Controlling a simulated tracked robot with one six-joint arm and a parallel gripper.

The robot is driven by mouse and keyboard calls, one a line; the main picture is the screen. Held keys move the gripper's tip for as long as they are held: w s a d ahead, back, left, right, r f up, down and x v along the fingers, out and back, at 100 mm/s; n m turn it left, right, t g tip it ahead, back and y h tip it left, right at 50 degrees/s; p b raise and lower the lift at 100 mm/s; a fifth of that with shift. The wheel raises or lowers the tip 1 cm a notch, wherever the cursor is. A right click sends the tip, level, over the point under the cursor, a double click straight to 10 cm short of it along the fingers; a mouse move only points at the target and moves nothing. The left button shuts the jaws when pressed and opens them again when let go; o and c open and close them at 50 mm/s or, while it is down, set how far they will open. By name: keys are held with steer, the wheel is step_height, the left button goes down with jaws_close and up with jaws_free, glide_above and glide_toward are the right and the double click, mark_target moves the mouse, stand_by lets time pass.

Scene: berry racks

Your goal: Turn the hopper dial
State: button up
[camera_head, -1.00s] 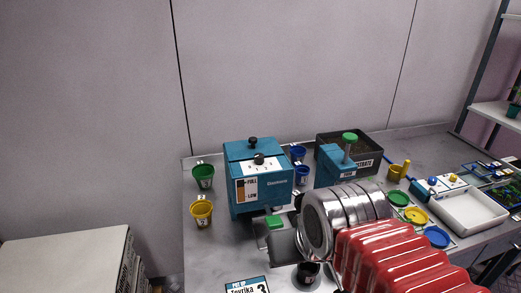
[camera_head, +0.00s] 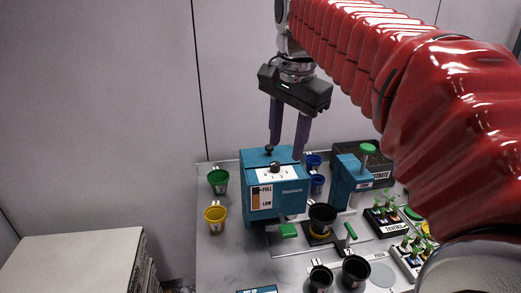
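The hopper is a blue box (camera_head: 259,206) with a FULL/LOW gauge on its front. Its dial is a black knob (camera_head: 275,167) on a white numbered plate on the sloping upper face. A second black knob (camera_head: 268,151) stands on the lid behind it. My gripper (camera_head: 285,152) points down over the hopper's top, its two purple fingers apart and nothing visible between them. The left fingertip is close to the lid knob and the right one is by the lid's right edge; I cannot tell if either touches. The dial is in front of the fingers, in plain view.
Green (camera_head: 218,181) and yellow (camera_head: 215,218) cups stand left of the hopper, blue cups (camera_head: 317,184) to its right. A blue dispenser (camera_head: 350,182) stands farther right. A black pot (camera_head: 322,218) sits right of the hopper's front. My red arm covers the right side.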

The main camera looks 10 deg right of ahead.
mark_target(275, 163)
steer(key=w+r+m+g, duration=0.2)
steer(key=w+r+m, duration=0.1)
steer(key=w+m, duration=0.4)
steer(key=shift+w+r, duration=0.25)
steer(key=shift+w, duration=0.8)
steer(key=shift+d+f, duration=0.1)
steer(key=shift+w+f, duration=0.1)
steer(key=shift+f, duration=6.7)
steer(key=shift+c, duration=0.3)
jaws_close()
